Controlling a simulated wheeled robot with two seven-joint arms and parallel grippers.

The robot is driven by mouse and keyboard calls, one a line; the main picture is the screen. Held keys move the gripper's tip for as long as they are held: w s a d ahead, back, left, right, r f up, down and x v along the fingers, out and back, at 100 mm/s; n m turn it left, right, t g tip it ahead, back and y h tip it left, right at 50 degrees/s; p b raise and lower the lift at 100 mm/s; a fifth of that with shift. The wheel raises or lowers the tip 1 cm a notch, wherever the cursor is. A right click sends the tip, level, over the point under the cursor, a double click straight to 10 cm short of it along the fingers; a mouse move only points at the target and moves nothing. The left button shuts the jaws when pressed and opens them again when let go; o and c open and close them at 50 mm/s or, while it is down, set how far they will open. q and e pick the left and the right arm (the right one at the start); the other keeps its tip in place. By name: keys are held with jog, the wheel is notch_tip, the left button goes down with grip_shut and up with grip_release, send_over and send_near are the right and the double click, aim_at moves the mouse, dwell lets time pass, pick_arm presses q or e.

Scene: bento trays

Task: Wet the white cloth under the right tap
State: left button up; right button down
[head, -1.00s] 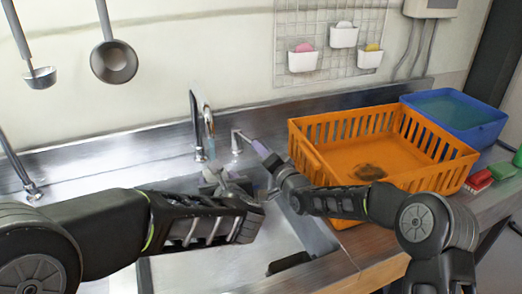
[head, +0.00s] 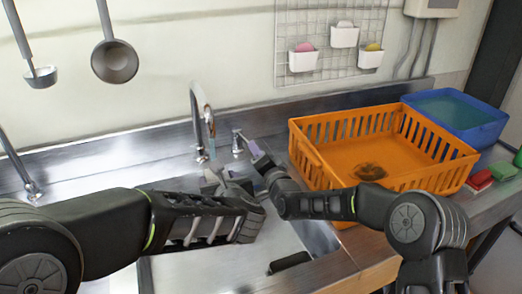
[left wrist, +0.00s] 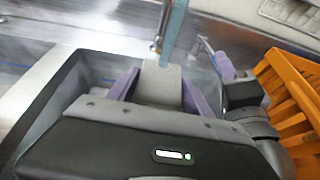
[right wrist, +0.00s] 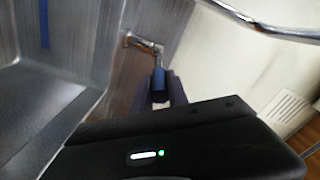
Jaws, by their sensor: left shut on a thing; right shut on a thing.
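The right tap (head: 199,118) stands at the back of the sink with its spout curving forward. My left gripper (left wrist: 158,88) is shut on the white cloth (left wrist: 162,84), which looks pale grey and hangs below the spout. A blue stream of water (left wrist: 176,32) comes down to the cloth in the left wrist view. In the head view my left arm hides most of the cloth. My right gripper (right wrist: 160,88) is shut on the tap's small blue-ended lever (right wrist: 159,78), right of the spout.
An orange crate (head: 320,172) stands right of the sink, near my right arm. A blue bin (head: 488,138) is behind it, with red and green sponges (head: 503,170) beside it. Another tap (head: 22,176) is at the left. Ladles (head: 114,62) hang on the wall.

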jog(key=shift+s+a+m+t+h, duration=0.2)
jog(key=shift+a+m+h, duration=0.15)
jog(key=shift+a+h, duration=0.1)
jog(key=shift+s+a+m+t+h, duration=0.15)
jog(key=shift+a+m+t+h, duration=0.05)
jog(key=shift+a+m+h, duration=0.2)
jog(key=c, duration=1.3)
grip_release()
jog(key=shift+s+d, duration=0.1)
jog(key=shift+s, duration=0.05)
jog(key=v, duration=1.1)
jog(key=shift+s, duration=0.4)
pick_arm(q)
jog(key=shift+s, duration=0.1)
